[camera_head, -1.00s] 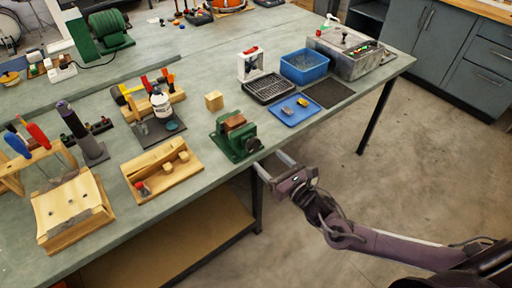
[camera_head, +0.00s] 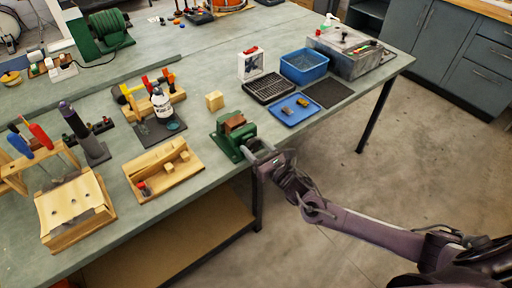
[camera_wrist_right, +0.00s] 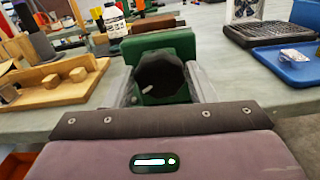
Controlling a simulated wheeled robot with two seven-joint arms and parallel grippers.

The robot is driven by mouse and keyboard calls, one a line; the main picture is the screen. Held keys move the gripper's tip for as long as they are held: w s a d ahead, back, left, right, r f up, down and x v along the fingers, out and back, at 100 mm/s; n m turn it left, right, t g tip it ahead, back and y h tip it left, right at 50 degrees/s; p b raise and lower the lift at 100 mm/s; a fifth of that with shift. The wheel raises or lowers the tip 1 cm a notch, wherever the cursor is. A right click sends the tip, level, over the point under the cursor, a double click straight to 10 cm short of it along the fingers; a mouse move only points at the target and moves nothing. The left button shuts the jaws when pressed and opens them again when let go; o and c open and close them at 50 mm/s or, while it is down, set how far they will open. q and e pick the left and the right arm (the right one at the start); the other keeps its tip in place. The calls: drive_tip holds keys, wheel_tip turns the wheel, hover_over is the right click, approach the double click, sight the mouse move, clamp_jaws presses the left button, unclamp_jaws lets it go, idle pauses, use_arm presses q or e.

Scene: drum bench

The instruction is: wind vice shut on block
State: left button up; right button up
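The green vice (camera_head: 228,140) stands at the table's front edge, with a reddish-brown block (camera_head: 234,123) at its jaws. Whether the jaws touch the block cannot be seen. In the right wrist view the vice's green body (camera_wrist_right: 160,43) faces me, with a dark round hub (camera_wrist_right: 160,78) and a small pale handle (camera_wrist_right: 148,90) in front. My right gripper (camera_head: 254,149) is at the vice's front side. Its fingers (camera_wrist_right: 162,88) are apart, one on each side of the hub; contact is not clear. My left gripper is not in view.
A small tan wooden cube (camera_head: 214,101) stands behind the vice. A wooden tray with pegs (camera_head: 160,178) lies to the left. A blue tray (camera_head: 294,110) and a black rack (camera_head: 268,89) are to the right. The floor before the table is clear.

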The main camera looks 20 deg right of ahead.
drive_tip(key=c, duration=0.6)
drive_tip(key=shift+o, duration=0.2)
drive_tip(key=shift+m, duration=0.4)
